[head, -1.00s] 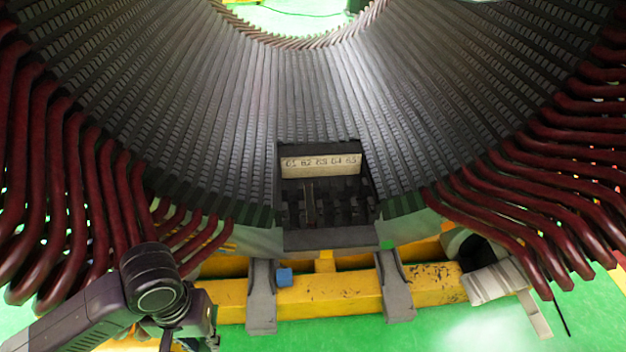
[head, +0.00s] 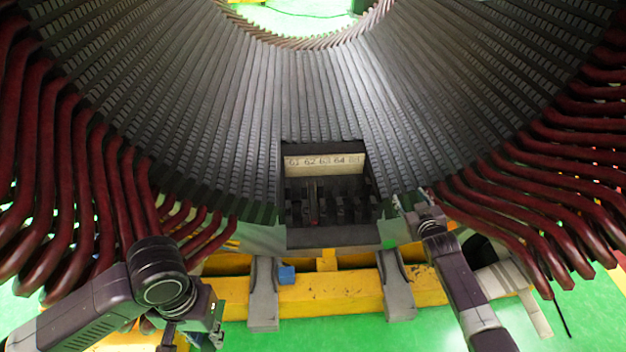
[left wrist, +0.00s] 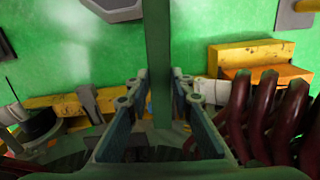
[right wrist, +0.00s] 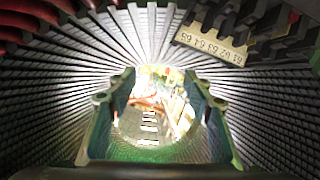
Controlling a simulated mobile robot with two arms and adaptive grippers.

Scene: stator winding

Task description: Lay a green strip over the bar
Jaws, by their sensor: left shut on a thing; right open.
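My left gripper (head: 208,318) is at the lower left in the head view, in front of the left-hand dark red bars (head: 130,195). In the left wrist view its fingers (left wrist: 156,88) are closed on a long, flat green strip (left wrist: 158,45). In the head view I cannot make the strip out clearly. My right gripper (head: 412,208) is right of the numbered dark box, near the stator's front edge. In the right wrist view its fingers (right wrist: 160,85) are wide apart with nothing between them. I cannot tell which bar the task means.
The ribbed stator ring (head: 320,100) fills the upper head view. A dark numbered box (head: 330,238) stands at its front middle. More dark red bars (head: 540,220) fan out at right. A yellow beam (head: 320,298) with a small blue block (head: 287,274) lies below, over green floor.

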